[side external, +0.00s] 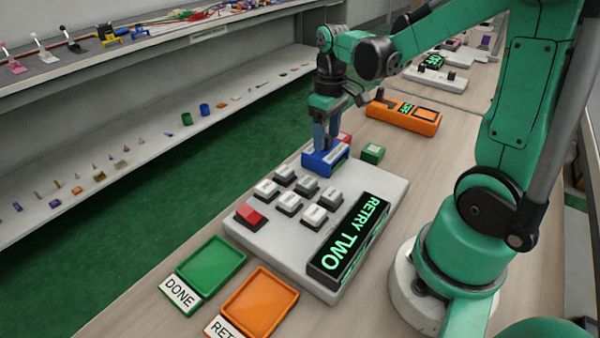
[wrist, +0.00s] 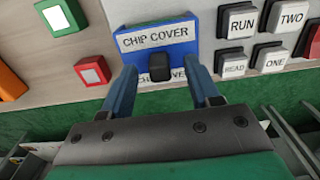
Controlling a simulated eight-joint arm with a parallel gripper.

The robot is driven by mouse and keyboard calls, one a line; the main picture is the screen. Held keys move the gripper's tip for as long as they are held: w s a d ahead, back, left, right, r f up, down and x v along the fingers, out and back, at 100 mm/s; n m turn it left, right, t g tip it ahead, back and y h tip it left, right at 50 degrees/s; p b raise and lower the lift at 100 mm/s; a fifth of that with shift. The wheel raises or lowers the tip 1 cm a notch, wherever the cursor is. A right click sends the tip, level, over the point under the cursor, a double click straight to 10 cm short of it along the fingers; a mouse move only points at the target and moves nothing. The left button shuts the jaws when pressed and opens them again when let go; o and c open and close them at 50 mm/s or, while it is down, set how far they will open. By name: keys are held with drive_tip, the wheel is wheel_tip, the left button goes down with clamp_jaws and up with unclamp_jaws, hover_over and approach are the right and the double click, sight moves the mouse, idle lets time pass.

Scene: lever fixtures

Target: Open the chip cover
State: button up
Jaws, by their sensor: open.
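The chip cover (wrist: 158,38) is a blue box with a white "CHIP COVER" label and a black knob (wrist: 159,67) at its middle. In the wrist view it sits at the top centre and looks closed. In the side view the blue cover (side external: 325,160) is at the far end of the white keypad panel, partly hidden by my gripper. My gripper (wrist: 165,86) is open, with one blue finger on each side of the knob, close to the cover's front. I cannot tell whether the fingers touch it. It points down at the cover in the side view (side external: 325,143).
The white panel (side external: 262,238) carries several keys, a red button (side external: 250,215) and a display (side external: 348,245) reading "RETRY TWO". A green block (side external: 373,154) stands beside the cover. Green (side external: 211,264) and orange (side external: 262,302) trays lie in front. An orange device (side external: 403,117) is behind.

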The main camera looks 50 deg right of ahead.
drive_tip(key=shift+f, duration=0.5)
clamp_jaws()
drive_tip(key=shift+a, duration=0.1)
idle(1.1)
